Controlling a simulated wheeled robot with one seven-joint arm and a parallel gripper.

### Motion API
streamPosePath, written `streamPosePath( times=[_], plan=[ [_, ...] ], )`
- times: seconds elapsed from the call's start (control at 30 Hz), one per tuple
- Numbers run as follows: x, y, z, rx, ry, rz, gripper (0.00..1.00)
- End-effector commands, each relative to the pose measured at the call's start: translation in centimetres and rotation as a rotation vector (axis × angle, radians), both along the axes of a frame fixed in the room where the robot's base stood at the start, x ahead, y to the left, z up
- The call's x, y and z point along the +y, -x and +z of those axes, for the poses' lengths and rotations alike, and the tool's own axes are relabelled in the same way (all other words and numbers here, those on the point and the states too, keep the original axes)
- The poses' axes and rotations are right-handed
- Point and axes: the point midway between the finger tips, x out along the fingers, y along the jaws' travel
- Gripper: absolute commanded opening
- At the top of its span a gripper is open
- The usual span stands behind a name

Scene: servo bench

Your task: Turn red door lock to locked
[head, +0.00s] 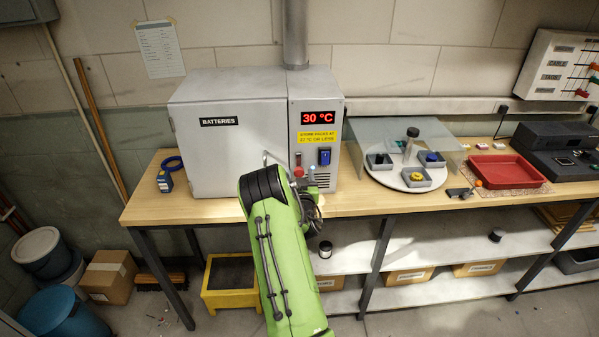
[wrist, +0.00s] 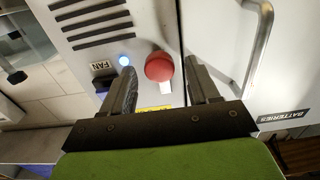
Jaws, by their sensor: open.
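The red door lock (wrist: 159,66) is a round red knob on the grey panel of the battery cabinet (head: 225,160). In the head view the red knob (head: 298,171) shows just above my green arm. A pale tab shows beside the knob in the wrist view. My gripper (wrist: 163,72) is open, with one dark finger on each side of the knob and a gap visible on both sides. I cannot tell whether the fingers' depth reaches the knob, nor which setting the lock shows.
The cabinet door's bar handle (wrist: 257,50) stands out close to the right finger. A small blue light and a FAN label (wrist: 103,66) are near the left finger. A blue switch (head: 324,156) is on the panel. A turntable with bins (head: 405,178) stands to the right.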

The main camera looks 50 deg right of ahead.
Motion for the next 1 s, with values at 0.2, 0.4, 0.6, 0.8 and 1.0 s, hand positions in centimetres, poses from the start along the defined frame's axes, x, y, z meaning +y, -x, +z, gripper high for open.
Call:
streamPosePath(
  times=[0.2, 0.4, 0.6, 0.8, 1.0],
  plan=[
    [-0.11, -0.09, -0.06, 0.000, 0.000, 0.000, 0.60],
    [-0.09, -0.07, -0.06, 0.000, 0.000, 0.000, 0.33],
    [-0.08, -0.06, -0.05, 0.000, 0.000, 0.000, 0.05],
    [-0.07, -0.07, -0.08, 0.013, 0.011, 0.000, 0.05],
    [-0.03, -0.10, -0.20, 0.073, 0.064, 0.001, 0.05]
  ],
)
